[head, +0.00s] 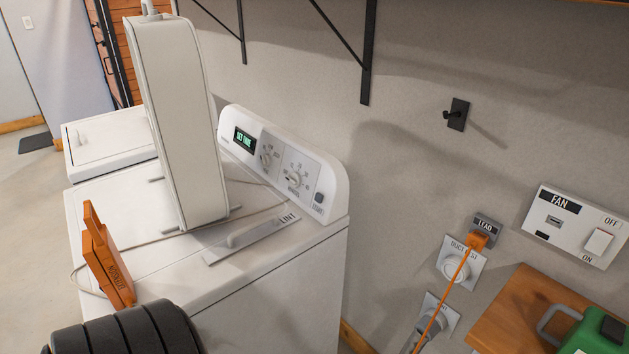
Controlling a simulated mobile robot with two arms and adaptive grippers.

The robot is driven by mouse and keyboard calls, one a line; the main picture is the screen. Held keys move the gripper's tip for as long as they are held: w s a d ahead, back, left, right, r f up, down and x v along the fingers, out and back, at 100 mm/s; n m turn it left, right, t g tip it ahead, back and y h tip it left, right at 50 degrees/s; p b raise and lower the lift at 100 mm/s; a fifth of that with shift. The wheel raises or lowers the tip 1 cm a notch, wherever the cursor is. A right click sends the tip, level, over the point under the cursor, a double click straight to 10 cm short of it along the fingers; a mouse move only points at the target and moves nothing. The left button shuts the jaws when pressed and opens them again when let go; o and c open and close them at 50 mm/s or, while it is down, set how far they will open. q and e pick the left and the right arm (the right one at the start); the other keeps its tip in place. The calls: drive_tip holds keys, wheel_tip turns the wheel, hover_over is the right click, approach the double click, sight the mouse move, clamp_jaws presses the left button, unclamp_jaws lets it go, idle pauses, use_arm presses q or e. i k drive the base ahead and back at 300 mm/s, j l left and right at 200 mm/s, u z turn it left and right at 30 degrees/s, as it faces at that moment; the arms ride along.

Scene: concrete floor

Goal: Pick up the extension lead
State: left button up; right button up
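An orange block (108,265) with dark lettering that seems to read "EXTENSION" is at the front left of the white machine's top; I cannot tell whether it rests there. An orange plug (478,240) sits at the wall plate marked LEAD, and its orange cord (458,272) runs down and left out of the bottom of the head view. Where the cord ends is hidden. Neither of my grippers can be made out.
A tall white casing (178,120) stands on the white machine (270,290). A black ribbed cylinder (125,330) fills the lower left. A wooden surface (520,305) with a green container (595,335) is lower right. A black hook (456,114) and FAN switch panel (575,225) are on the wall.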

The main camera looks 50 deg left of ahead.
sight(100, 250)
drive_tip(key=u, duration=2.85)
